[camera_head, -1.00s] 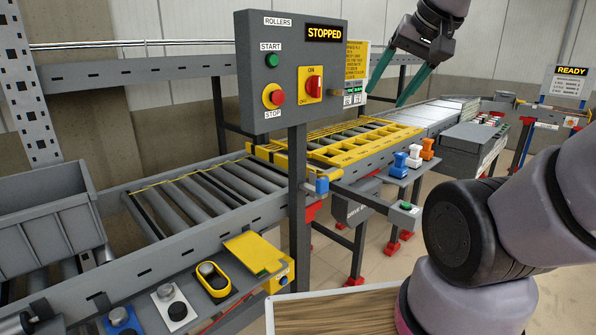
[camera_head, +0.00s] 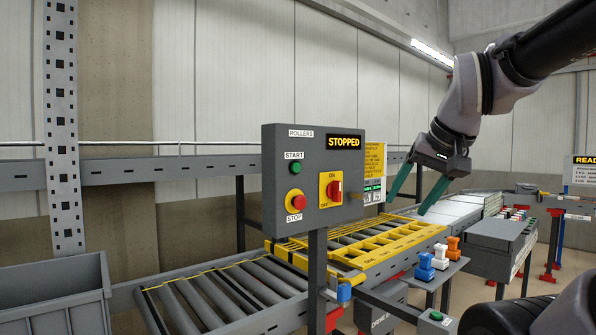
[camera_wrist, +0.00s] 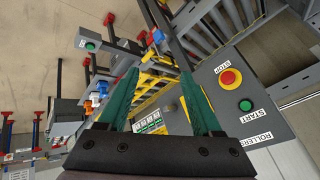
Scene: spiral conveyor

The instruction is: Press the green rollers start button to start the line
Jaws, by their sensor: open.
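The rollers control panel (camera_head: 315,211) is a grey box on a post, left of centre in the head view. Its green start button (camera_head: 295,168) sits under the START label, above a red stop button (camera_head: 297,201) on a yellow base. A red rotary switch (camera_head: 335,190) is to the right, and the display (camera_head: 344,142) reads STOPPED. In the wrist view the green start button (camera_wrist: 245,105) lies right of my fingers. My gripper (camera_head: 408,208) has green fingers spread apart and empty. It is right of the panel, apart from it, with fingertips pointing down.
A roller conveyor (camera_head: 215,296) with a yellow frame (camera_head: 385,248) runs behind and below the panel. Blue, white and orange pieces (camera_head: 440,256) stand on a side shelf. Another green button (camera_head: 436,315) is on a small box at lower right. Air around the panel front looks clear.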

